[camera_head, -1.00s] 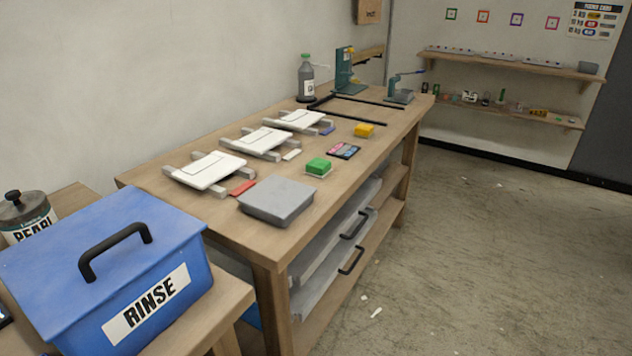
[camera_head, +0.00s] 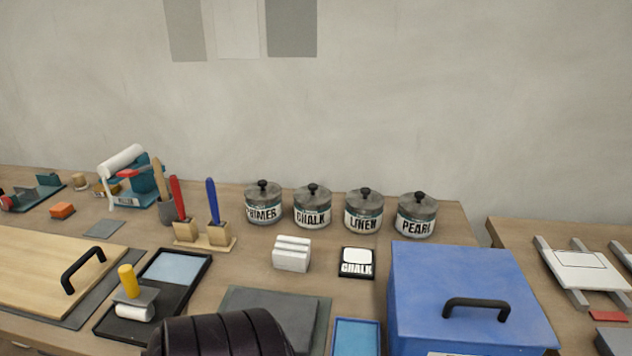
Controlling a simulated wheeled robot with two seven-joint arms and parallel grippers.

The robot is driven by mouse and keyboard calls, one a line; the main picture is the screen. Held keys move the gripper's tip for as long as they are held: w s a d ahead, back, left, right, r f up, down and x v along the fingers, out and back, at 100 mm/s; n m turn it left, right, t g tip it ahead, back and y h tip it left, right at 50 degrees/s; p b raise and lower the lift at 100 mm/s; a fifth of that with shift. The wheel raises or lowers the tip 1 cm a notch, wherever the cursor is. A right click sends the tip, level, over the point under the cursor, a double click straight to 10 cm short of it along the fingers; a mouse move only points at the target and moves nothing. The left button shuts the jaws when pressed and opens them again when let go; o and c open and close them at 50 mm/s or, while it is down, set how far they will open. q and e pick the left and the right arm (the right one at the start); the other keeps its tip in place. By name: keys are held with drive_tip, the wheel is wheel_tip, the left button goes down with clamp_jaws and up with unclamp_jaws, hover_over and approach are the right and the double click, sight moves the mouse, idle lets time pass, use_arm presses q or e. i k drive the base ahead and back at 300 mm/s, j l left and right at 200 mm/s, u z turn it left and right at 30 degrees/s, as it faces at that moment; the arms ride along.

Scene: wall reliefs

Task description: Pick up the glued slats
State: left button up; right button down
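A small white grooved block (camera_head: 291,254), which looks like several slats joined side by side, stands on the wooden bench in the middle of the view. It stands clear of its neighbours, behind a grey mat (camera_head: 314,318) and left of a small black-framed CHALK tile (camera_head: 357,262). No gripper is in view. A dark ribbed shape (camera_head: 222,334) at the bottom edge covers part of the grey mat; I cannot tell what it is.
PRIMER (camera_head: 262,203), CHALK (camera_head: 312,207), LINEN (camera_head: 363,211) and PEARL (camera_head: 416,216) jars line the back. A blue box (camera_head: 460,280) stands right. Left are a two-handled tool stand (camera_head: 205,241), a roller tray (camera_head: 190,276) and a wooden board with handle (camera_head: 40,265).

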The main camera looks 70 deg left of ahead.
sight(290, 254)
drive_tip(key=u, duration=2.25)
drive_tip(key=j+z, duration=0.35)
drive_tip(key=j, duration=1.1)
